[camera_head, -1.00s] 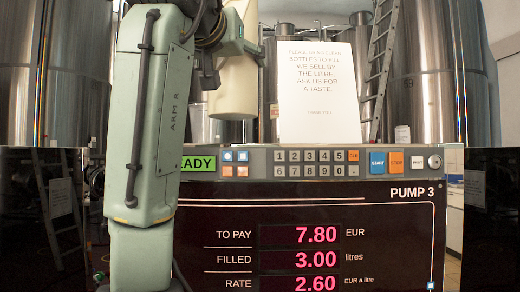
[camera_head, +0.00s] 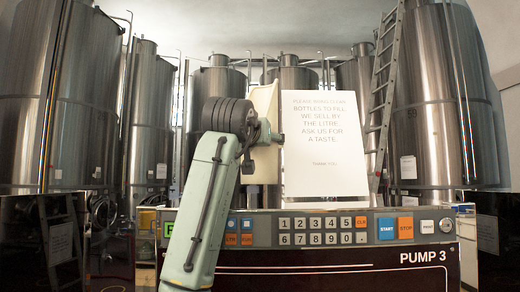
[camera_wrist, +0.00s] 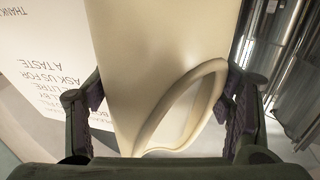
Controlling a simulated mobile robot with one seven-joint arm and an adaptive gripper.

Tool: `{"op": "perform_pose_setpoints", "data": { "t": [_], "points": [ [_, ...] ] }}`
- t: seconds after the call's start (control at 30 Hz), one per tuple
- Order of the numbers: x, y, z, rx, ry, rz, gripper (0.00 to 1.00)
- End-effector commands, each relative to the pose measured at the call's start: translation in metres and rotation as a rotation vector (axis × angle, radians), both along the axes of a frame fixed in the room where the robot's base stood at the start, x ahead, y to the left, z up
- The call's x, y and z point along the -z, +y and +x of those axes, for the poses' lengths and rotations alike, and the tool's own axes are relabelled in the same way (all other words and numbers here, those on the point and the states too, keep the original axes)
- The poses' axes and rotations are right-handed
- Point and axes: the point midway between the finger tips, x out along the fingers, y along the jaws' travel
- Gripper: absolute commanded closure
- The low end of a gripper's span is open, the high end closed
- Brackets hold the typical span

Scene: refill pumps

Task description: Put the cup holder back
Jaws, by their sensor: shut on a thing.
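A tall cream-coloured body with a loop handle, which I take for the cup holder (camera_wrist: 165,40), fills the middle of the wrist view. My gripper (camera_wrist: 163,92) has one finger on each side of it and is shut on it; the loop handle lies between the fingers. In the head view the cream cup holder (camera_head: 264,105) shows partly, upright, behind my wrist and left of the white sign. My arm hides much of it there. I cannot tell whether its base touches anything.
A white printed sign (camera_head: 324,140) stands close on the right of the cup holder. The Pump 3 panel (camera_head: 330,232) with its keypad is in front. Steel tanks (camera_head: 438,100) and a ladder (camera_head: 383,90) stand behind.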

Motion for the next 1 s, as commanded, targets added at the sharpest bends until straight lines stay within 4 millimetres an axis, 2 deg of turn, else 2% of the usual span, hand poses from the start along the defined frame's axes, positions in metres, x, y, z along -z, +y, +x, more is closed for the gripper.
{"op": "perform_pose_setpoints", "data": {
  "t": [0.3,0.7,0.73,1.0],
  "points": [
    [0.031,0.000,0.001,0.000,-0.002,0.001,0.84],
    [0.038,-0.001,0.001,0.001,-0.002,-0.001,0.84],
    [0.038,0.000,0.001,0.000,0.001,-0.001,0.24],
    [0.038,0.000,0.001,0.000,0.001,-0.001,0.06]
  ]
}}
